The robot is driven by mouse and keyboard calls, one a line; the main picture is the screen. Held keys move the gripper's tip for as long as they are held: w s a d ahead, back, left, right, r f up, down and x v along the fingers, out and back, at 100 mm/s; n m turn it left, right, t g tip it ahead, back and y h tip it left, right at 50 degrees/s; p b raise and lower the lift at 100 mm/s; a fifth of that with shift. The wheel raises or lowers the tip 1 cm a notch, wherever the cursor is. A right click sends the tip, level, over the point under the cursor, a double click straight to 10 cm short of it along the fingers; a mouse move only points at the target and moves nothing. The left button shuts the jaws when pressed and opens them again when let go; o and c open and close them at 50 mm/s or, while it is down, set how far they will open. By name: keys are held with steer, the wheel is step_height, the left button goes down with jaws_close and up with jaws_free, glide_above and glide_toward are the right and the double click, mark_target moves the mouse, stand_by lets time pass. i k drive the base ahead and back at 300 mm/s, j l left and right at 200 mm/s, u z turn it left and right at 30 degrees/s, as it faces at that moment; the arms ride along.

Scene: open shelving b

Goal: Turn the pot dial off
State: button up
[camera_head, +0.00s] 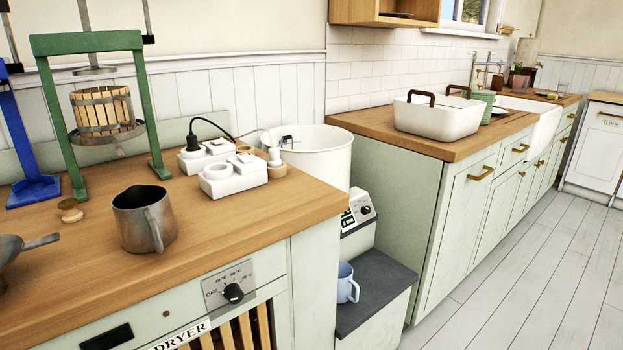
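A large white round pot (318,150) stands in the gap between the two counters, partly hidden by the near counter. Below its right side is a pale slanted control panel (356,212) with a small dark display and a round dial (365,209). The dial is small in the picture, and I cannot tell its setting. The left part of the panel is hidden by the near counter. My gripper does not show in this view.
Another black dial (233,292), on a plate marked OFF and temperatures, is on the dryer front. Power sockets (232,175) and a metal jug (145,218) occupy the near counter. Floor at right is clear.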

mark_target(365, 210)
steer(key=i+l, duration=0.1)
steer(key=l, duration=0.35)
steer(key=i+l, duration=0.1)
steer(key=l, duration=0.35)
steer(key=i+l+u, duration=0.1)
steer(key=l, duration=0.3)
steer(key=i+l, duration=0.15)
steer(key=l, duration=0.3)
steer(key=i+j, duration=0.4)
